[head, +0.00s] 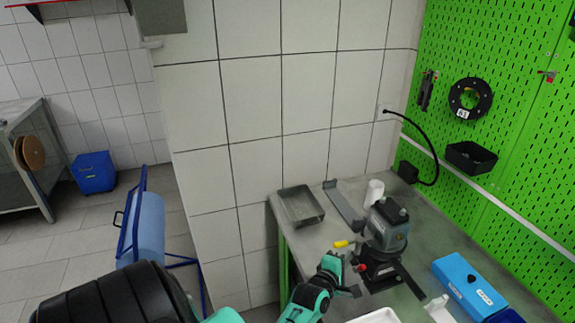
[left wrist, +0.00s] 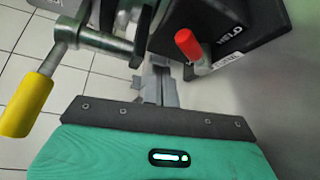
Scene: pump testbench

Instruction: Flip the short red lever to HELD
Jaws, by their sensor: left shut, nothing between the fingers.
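The short red lever (head: 362,267) is at the near left of the pump unit (head: 387,228) on the bench. In the left wrist view the red lever (left wrist: 188,44) has a rounded red grip and stands in front of a black block (left wrist: 238,32) marked "HELD"; a second small label beside its stem is unreadable. My left gripper (head: 355,290) is at the near left of the pump, its fingers shut and empty. In the wrist view the fingers (left wrist: 162,84) are just below and left of the red lever; contact cannot be told. My right gripper is not in view.
A yellow-handled lever (head: 342,244), also in the wrist view (left wrist: 27,103), projects left of the pump. A grey tray (head: 301,205) is at the bench's far left, a white cylinder (head: 374,193) behind the pump, and a blue box (head: 470,287) to the right.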

